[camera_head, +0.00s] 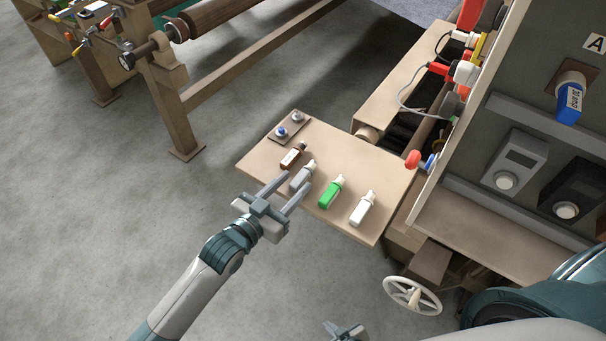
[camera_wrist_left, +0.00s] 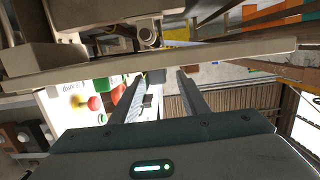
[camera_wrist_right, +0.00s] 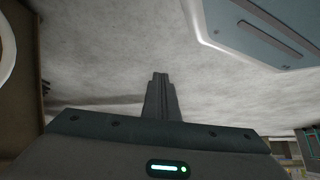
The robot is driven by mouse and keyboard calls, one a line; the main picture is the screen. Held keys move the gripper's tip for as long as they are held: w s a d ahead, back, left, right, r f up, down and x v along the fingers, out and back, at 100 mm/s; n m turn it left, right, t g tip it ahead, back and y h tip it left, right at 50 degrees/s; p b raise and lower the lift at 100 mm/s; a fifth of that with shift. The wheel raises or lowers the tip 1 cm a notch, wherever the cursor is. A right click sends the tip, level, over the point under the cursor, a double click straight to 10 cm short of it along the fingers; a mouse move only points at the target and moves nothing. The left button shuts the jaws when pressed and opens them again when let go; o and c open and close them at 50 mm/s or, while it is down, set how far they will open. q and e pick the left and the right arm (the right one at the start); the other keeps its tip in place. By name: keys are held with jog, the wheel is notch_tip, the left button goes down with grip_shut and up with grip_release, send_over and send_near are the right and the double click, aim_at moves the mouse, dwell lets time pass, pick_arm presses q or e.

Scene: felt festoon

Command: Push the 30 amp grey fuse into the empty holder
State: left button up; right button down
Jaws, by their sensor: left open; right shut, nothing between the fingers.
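The grey fuse (camera_head: 302,177) lies on the small wooden shelf (camera_head: 262,163), between a brown fuse (camera_head: 292,156) and a green fuse (camera_head: 331,193). My left gripper (camera_head: 296,181) is open, with its fingertips at the near end of the grey fuse. Whether they touch it I cannot tell. In the left wrist view my left gripper (camera_wrist_left: 156,82) shows its two fingers apart. My right gripper (camera_head: 345,331) is at the bottom edge of the head view, partly cut off. In the right wrist view my right gripper (camera_wrist_right: 160,78) is shut and empty. I cannot make out an empty holder.
A white fuse (camera_head: 363,208) lies at the shelf's right. A small plate (camera_head: 289,127) with two knobs is at its far left corner. A grey panel (camera_head: 525,95) at the right carries a blue fuse (camera_head: 569,102). A white handwheel (camera_head: 411,296) is below.

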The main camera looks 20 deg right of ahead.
aim_at(307, 171)
jog(key=shift+s+d+f, duration=0.1)
jog(key=shift+s+f, duration=0.05)
jog(key=shift+s, duration=0.05)
pick_arm(q)
jog(key=shift+w+d, duration=0.1)
jog(key=shift+d, duration=0.05)
jog(key=shift+w+d, duration=0.35)
jog(key=shift+d, duration=0.1)
jog(key=p+x, duration=0.1)
jog(key=x, duration=0.2)
jog(key=shift+s+d, duration=0.1)
jog(key=shift+w+d+f, duration=0.15)
jog(key=shift+w+d, duration=0.15)
jog(key=shift+d, duration=0.05)
pick_arm(e)
jog(key=shift+g+h, duration=0.3)
jog(key=shift+g, duration=0.4)
jog(key=s, duration=0.1)
jog(key=s+d+f, duration=0.1)
jog(key=s+d, duration=0.1)
jog(key=s, duration=0.1)
jog(key=shift+s+f, duration=0.1)
jog(key=shift+f, duration=0.3)
jog(key=shift+w, duration=0.2)
pick_arm(q)
jog(key=c, duration=1)
pick_arm(e)
jog(key=shift+a+r, duration=0.1)
jog(key=shift+a, duration=0.1)
